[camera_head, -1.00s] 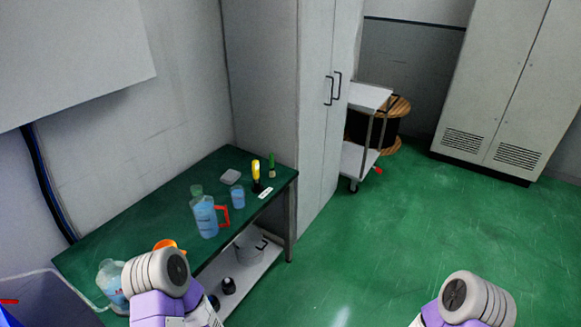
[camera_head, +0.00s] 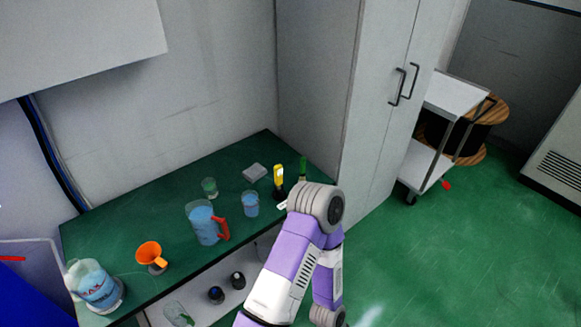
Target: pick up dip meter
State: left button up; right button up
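A yellow upright tool with a dark lower end (camera_head: 278,178), which looks like the dip meter, stands on the green-topped table (camera_head: 120,230) near its right back corner. A small white strip (camera_head: 284,205) lies in front of it, partly behind one of my purple and grey arms. That arm's rounded joint is just right of the yellow tool in the picture, and I cannot tell whether they are close in depth. Neither gripper shows in this view.
The table also holds a blue-filled jug (camera_head: 205,224), a blue cup (camera_head: 250,204), a green-tinted jar (camera_head: 209,187), a grey block (camera_head: 254,172), an orange funnel (camera_head: 150,253) and a large bottle (camera_head: 94,287). A tall cabinet (camera_head: 375,110) and trolley (camera_head: 455,97) stand right.

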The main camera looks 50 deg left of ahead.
aim_at(278, 168)
jog(key=u, duration=0.75)
jog(key=i, duration=0.85)
jog(key=u, duration=0.95)
